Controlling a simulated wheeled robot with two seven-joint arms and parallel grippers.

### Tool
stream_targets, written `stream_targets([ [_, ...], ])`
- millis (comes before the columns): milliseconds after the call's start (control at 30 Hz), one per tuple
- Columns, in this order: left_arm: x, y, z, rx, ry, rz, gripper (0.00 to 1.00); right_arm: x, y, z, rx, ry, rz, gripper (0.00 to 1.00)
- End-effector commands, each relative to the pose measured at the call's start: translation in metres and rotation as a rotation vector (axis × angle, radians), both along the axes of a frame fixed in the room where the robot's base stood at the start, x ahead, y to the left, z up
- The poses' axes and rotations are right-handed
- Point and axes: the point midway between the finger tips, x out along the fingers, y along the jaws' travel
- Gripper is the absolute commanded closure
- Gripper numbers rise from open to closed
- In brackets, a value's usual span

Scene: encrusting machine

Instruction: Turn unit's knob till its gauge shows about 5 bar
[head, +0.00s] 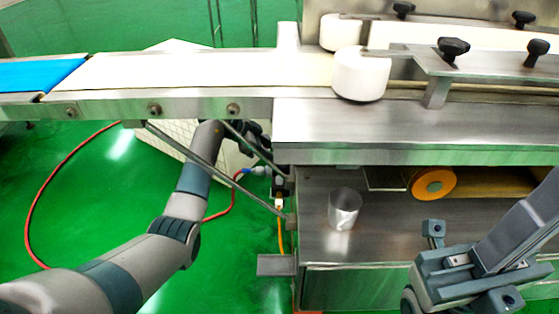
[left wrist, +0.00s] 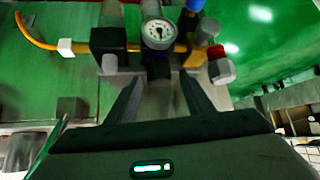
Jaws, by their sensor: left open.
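The air unit shows in the left wrist view with a round white gauge (left wrist: 158,31); its needle is too small to read surely. A dark knob-like part (left wrist: 158,68) sits just below the gauge in the picture. My left gripper (left wrist: 160,82) is open, its two fingers on either side of and slightly below that part; I cannot tell whether they touch it. In the head view the unit (head: 279,187) is small, under the conveyor's edge, and my left gripper is mostly hidden by the conveyor frame. My right gripper (head: 462,272) is at the lower right, its jaw opening unclear.
The conveyor (head: 190,105) and steel machine (head: 400,135) overhang the unit. A metal cup (head: 344,209) stands on the lower steel shelf (head: 385,235). A red hose (head: 62,158) and a yellow hose (head: 281,238) run near the unit. Diagonal struts (head: 185,147) pass beside my left arm.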

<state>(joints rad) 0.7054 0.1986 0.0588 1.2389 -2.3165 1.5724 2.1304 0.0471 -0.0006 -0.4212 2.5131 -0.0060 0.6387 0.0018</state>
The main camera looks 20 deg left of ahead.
Motion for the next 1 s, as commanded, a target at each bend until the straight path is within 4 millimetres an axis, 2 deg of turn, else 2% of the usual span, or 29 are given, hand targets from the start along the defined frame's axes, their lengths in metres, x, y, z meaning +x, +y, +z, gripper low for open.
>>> stream_targets([
  [133, 0.0042, -0.0071, -0.0094, 0.0, 0.001, 0.001, 0.52, 0.0007, 0.0043, 0.0005, 0.002, -0.011, 0.012, 1.0],
  [500, 0.0054, -0.0094, -0.0108, 0.001, 0.001, 0.0, 0.52, 0.0012, 0.0056, 0.002, 0.001, -0.012, 0.015, 1.0],
  [533, 0.0055, -0.0093, -0.0108, 0.001, 0.001, 0.0, 0.55, 0.0012, 0.0056, 0.002, 0.001, -0.012, 0.015, 1.0],
  [700, 0.0054, -0.0092, -0.0108, 0.001, 0.001, 0.0, 0.94, 0.0014, 0.0056, 0.0018, 0.002, -0.012, 0.015, 1.0],
  [1000, 0.0053, -0.0088, -0.01, 0.001, 0.002, -0.004, 0.94, 0.001, 0.0046, 0.0047, 0.003, -0.014, 0.012, 1.0],
])
